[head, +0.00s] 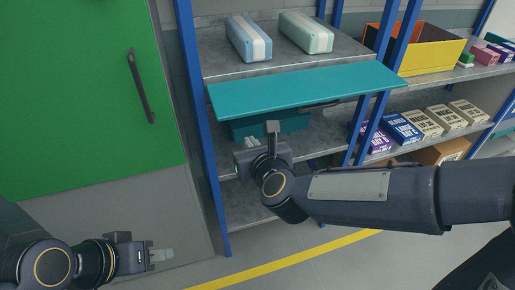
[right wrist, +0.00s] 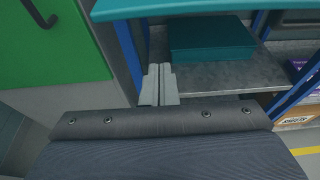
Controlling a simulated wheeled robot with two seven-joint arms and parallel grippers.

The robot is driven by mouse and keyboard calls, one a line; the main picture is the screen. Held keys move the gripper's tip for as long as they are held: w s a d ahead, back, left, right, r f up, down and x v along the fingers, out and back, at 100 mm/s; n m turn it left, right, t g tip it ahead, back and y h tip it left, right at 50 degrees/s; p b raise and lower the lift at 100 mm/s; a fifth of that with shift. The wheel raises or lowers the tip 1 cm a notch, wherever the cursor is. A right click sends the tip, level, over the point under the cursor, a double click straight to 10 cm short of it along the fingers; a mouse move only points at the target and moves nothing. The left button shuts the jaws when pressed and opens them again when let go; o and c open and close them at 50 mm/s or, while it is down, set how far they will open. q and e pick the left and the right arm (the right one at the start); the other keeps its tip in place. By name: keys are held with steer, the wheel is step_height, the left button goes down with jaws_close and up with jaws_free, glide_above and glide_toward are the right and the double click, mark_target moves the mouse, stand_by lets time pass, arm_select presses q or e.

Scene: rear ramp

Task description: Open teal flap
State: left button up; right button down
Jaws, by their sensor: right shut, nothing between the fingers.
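The teal flap (head: 300,90) stands swung up, sticking out roughly level from the blue-post shelf unit, with the bay below it exposed. A dark handle (head: 320,104) shows at its front underside. The flap's edge crosses the top of the right wrist view (right wrist: 200,10). Inside the bay lies a teal box-like thing (right wrist: 210,40). My right gripper (head: 252,141) is below the flap's left part, in front of the bay; its fingers are together and empty in the right wrist view (right wrist: 158,84). My left gripper (head: 160,254) is low at left, away from the flap; its finger gap is unclear.
A green door (head: 85,90) with a dark handle (head: 140,85) stands at left. Blue posts (head: 205,130) flank the bay. Two wrapped packs (head: 305,32) (head: 248,38) sit above the flap.

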mark_target(245, 113)
steer(key=w+r+p, duration=0.2)
steer(key=r+p, duration=0.1)
steer(key=shift+w+a+r, duration=0.1)
steer(key=shift+w+a, duration=0.2)
steer(key=shift+a, duration=0.1)
step_height(245, 113, up, 3)
steer(key=g+p, duration=0.1)
steer(key=p, duration=0.5)
steer(key=shift+r+g+h+p, duration=0.15)
steer(key=shift+g+h+p, duration=0.15)
steer(key=shift+p, duration=0.05)
steer(key=shift+r+p, duration=0.1)
steer(key=shift+p, duration=0.45)
steer(key=shift+g, duration=0.3)
